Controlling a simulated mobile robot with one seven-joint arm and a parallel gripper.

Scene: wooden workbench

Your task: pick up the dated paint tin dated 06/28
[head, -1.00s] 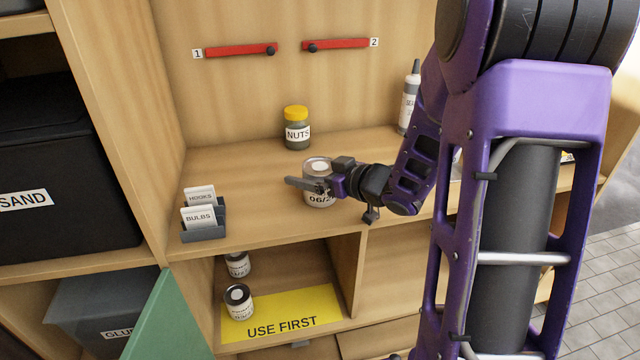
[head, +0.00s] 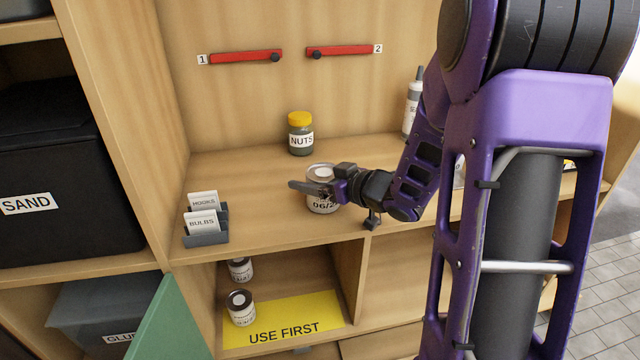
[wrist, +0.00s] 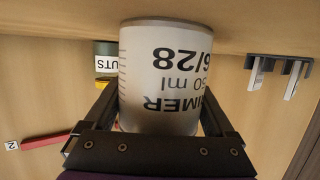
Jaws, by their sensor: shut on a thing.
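The paint tin (head: 321,205) stands upright on the bench shelf, its label partly covered by my gripper in the head view. In the wrist view the tin (wrist: 165,75) appears upside down, with "6/28", "50 ml" and "MER" readable on its white label. My gripper (head: 318,190) is shut on this tin, with one finger on each side of it. The fingers also show in the wrist view (wrist: 162,112). I cannot tell any gap between the tin's base and the shelf.
A NUTS jar (head: 301,134) stands behind the tin. A card holder (head: 206,238) labelled HOOKS and BULBS is at left, and a white bottle (head: 412,105) at right.

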